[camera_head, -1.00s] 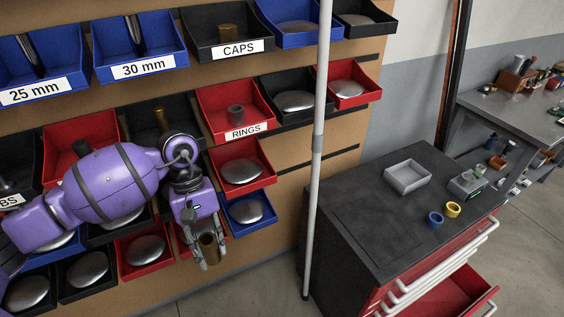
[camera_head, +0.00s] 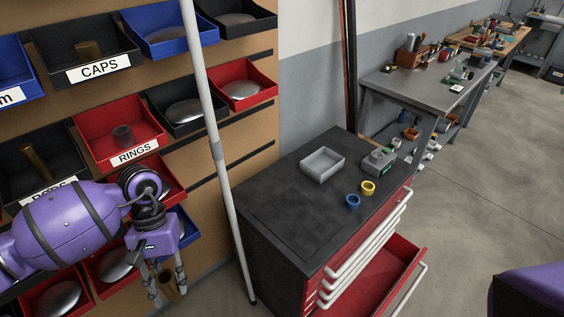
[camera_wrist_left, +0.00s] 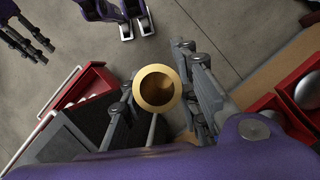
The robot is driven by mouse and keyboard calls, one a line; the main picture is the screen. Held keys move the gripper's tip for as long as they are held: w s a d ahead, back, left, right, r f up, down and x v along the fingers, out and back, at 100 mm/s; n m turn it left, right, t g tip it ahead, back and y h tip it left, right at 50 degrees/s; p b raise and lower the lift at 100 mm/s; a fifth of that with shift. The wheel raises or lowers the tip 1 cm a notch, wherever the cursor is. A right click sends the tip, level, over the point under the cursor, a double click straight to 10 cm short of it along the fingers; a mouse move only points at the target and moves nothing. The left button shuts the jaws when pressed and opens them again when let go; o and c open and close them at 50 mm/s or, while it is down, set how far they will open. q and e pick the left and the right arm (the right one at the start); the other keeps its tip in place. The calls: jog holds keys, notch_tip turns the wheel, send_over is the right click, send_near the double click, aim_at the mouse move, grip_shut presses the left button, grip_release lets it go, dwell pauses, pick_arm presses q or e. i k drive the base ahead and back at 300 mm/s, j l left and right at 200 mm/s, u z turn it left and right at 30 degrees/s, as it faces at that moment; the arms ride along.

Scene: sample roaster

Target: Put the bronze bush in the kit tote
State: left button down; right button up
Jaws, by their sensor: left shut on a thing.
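The bronze bush (camera_head: 167,284) is a short hollow bronze cylinder. My left gripper (camera_head: 168,281) is shut on it, low in front of the bin rack. In the left wrist view the bush (camera_wrist_left: 157,88) shows its round open end between the fingers. The kit tote seems to be the shallow grey open box (camera_head: 313,174) on the dark cabinet top. It looks empty and is well to the right of my left gripper. My right gripper (camera_wrist_left: 34,38) shows only in the left wrist view, at the upper left, fingers apart and empty.
A thin grey pole (camera_head: 216,150) stands between my left gripper and the cabinet (camera_head: 275,205). A blue ring (camera_head: 352,201), a yellow ring (camera_head: 368,187) and a small grey device (camera_head: 379,160) are near the tote. A red drawer (camera_head: 385,283) hangs open below.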

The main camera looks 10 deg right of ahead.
aim_at(322, 167)
jog(key=i+l, duration=0.1)
jog(key=l, duration=0.7)
jog(key=i+l, duration=0.15)
jog(key=l, duration=0.6)
jog(key=i+l+u, duration=0.1)
jog(key=l, duration=0.7)
jog(key=i+l, duration=0.1)
jog(key=l, duration=0.65)
jog(key=i+l, duration=0.1)
jog(key=l, duration=0.7)
jog(key=u, duration=0.05)
